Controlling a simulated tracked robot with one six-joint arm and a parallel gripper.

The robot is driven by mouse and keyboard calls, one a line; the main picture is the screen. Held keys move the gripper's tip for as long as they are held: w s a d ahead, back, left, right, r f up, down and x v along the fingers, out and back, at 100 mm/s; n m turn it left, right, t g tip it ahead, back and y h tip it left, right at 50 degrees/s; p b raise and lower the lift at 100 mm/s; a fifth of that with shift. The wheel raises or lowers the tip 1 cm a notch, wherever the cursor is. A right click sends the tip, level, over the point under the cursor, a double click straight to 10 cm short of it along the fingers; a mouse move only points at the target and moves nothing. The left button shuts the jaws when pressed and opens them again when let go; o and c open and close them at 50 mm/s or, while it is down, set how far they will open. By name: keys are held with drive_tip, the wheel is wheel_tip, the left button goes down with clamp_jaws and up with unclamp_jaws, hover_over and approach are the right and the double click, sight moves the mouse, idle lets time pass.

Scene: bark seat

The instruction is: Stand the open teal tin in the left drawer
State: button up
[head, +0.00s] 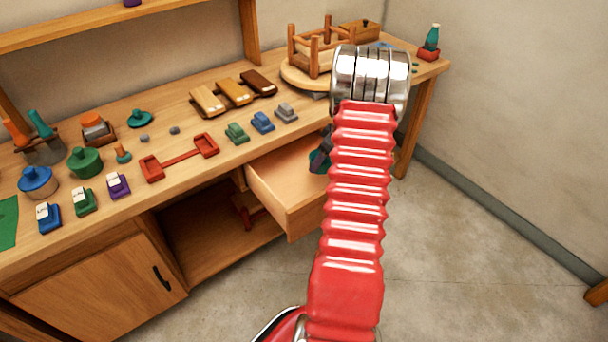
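An open wooden drawer (278,207) juts out from under the bench top, beside the open cubby. A small teal piece (318,163) shows at the drawer's right part, against a dark shape. It may be the teal tin, but most of it is hidden behind my red arm. My gripper (322,154) is almost wholly hidden by the arm; the dark shape there seems to be part of it. I cannot tell whether it is open or shut, or whether it touches the teal piece. A teal lid-like disc with a knob (140,119) lies on the bench.
The bench top (200,160) holds a red double tray (180,159), green (236,133), blue and grey blocks, wooden blocks and several tins. An upturned stool (315,55) stands at the back right. A cabinet door (100,285) is shut at left.

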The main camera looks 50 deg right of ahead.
hover_over(316, 185)
drive_tip(key=s, duration=0.2)
drive_tip(key=shift+w+d+f, duration=0.1)
drive_tip(key=shift+f, duration=1.45)
drive_tip(key=shift+w+d+f, duration=0.1)
drive_tip(key=shift+f, duration=1.45)
drive_tip(key=shift+f, duration=1.85)
drive_tip(key=shift+f, duration=0.1)
drive_tip(key=o, duration=1.2)
drive_tip(key=v, duration=1.2)
